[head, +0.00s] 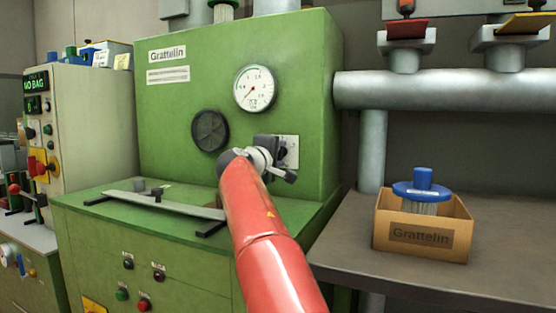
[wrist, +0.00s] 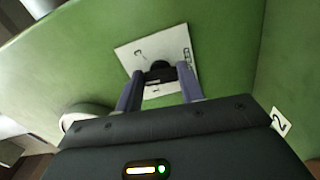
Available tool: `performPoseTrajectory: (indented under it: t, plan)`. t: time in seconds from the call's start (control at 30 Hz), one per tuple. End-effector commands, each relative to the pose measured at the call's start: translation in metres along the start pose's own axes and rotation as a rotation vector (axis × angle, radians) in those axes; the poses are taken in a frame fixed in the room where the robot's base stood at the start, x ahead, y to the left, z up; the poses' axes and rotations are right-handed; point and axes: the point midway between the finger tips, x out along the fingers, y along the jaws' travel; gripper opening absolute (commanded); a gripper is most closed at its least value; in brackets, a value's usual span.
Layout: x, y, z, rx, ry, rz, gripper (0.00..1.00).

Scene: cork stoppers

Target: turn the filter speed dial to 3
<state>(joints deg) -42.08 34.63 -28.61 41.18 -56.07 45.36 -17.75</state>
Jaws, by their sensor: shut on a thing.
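The filter speed dial is a black knob (wrist: 158,67) on a white plate (wrist: 128,50) fixed to the green machine. My gripper (wrist: 159,79) has its two fingers on either side of the knob and is shut on it. In the head view the white plate (head: 293,143) shows behind my gripper (head: 282,154), which reaches in at the machine's front right. Some dark markings show on the plate, but I cannot read them clearly. The knob's pointer is hidden, so I cannot tell its setting.
The green machine (head: 190,120) carries a round gauge (head: 255,88) and a dark round cover (head: 209,130) left of my gripper. A flat bar (head: 165,203) lies on its ledge. A cardboard box (head: 422,236) with a blue-topped part (head: 423,187) stands on the right bench.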

Motion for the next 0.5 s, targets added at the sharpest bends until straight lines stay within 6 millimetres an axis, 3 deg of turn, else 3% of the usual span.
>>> performPoseTrajectory:
  t: [0.5]
  plan:
    - [0.0006,-0.0050,0.0003,0.490,-0.004,-0.001,0.15]
